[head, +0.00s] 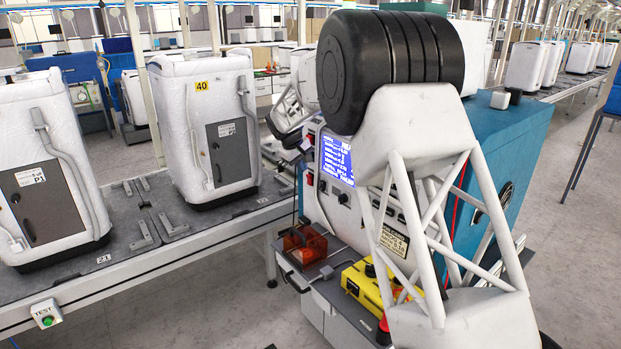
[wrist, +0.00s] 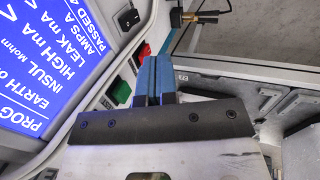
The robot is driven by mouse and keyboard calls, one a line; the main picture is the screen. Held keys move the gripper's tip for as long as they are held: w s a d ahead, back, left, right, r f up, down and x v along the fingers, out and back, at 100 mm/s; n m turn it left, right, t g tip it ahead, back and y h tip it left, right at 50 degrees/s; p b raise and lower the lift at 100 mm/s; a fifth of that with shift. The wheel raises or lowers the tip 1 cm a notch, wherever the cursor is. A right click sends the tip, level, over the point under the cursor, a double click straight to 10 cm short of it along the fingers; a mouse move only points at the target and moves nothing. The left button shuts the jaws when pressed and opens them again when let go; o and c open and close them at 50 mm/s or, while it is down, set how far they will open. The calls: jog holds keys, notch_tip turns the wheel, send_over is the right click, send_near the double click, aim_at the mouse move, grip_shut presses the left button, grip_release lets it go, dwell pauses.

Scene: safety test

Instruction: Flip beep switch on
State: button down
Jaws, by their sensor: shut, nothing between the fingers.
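My gripper (wrist: 153,78) is in the wrist view, its two blue fingers together with nothing between them. The fingertips are beside a red switch or button (wrist: 143,52) on the tester's panel; I cannot tell whether they touch it. A green button (wrist: 121,75) is left of the fingers. I can read no label that marks the beep switch, nor tell the rocker's position. In the head view the tester (head: 322,205) is partly hidden behind my arm.
The tester's lit blue screen (wrist: 55,50) is close left of the gripper. A conveyor (head: 190,228) with white wrapped units (head: 203,125) runs at left. An orange transparent box (head: 304,245) and a yellow device (head: 362,284) sit below the panel.

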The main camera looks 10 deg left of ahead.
aim_at(322, 186)
jog(key=shift+s+f, duration=0.1)
jog(key=shift+f, duration=0.15)
jog(key=shift+f, duration=0.15)
jog(key=shift+w+d+f, duration=0.8)
jog(key=shift+w+f, duration=0.05)
jog(key=shift+f, duration=0.8)
jog(key=shift+w+d+f, duration=0.8)
jog(key=shift+d+f, duration=0.05)
jog(key=shift+f, duration=0.8)
jog(key=shift+w+d+f, duration=0.8)
jog(key=shift+w+f, duration=0.05)
jog(key=shift+f, duration=0.8)
